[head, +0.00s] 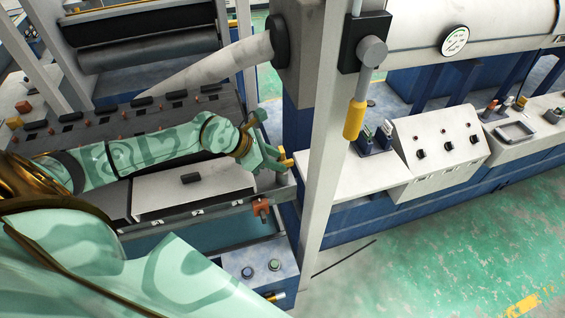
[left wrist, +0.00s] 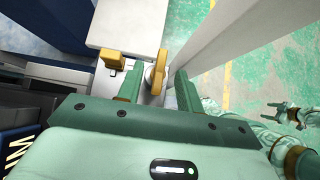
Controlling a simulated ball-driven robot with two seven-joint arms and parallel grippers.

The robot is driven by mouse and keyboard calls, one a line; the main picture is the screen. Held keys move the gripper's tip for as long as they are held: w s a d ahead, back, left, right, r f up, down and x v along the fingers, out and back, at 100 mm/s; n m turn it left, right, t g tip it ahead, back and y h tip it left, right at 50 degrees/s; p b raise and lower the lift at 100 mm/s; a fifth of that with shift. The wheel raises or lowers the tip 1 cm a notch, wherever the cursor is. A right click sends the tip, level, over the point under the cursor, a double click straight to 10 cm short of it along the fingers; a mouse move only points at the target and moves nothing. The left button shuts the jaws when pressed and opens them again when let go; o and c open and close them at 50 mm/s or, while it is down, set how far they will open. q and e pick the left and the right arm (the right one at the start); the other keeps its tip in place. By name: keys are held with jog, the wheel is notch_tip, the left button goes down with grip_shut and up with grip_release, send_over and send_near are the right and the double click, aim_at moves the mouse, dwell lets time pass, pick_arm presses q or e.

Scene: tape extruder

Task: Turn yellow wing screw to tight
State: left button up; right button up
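The yellow wing screw (left wrist: 158,72) stands between the two green fingers of my left gripper (left wrist: 160,86) in the left wrist view. The fingers are apart, with a gap showing on each side of the screw. In the head view my left gripper (head: 268,156) is at the end of the machine's rail, and a yellow part (head: 287,162) shows beside its fingertips. The gripper hides part of the screw there. My right gripper (left wrist: 285,113) shows small at the right of the left wrist view, with its fingers spread and empty, away from the screw.
A second yellow part (left wrist: 112,58) sits close left of the fingers in the left wrist view. An orange knob (head: 262,208) hangs below the rail. A white upright post (head: 323,130) stands right of the gripper. Green floor (head: 440,240) lies open at the right.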

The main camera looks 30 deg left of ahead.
aim_at(282, 162)
pick_arm(q)
jog(key=shift+x, duration=1.55)
grip_shut()
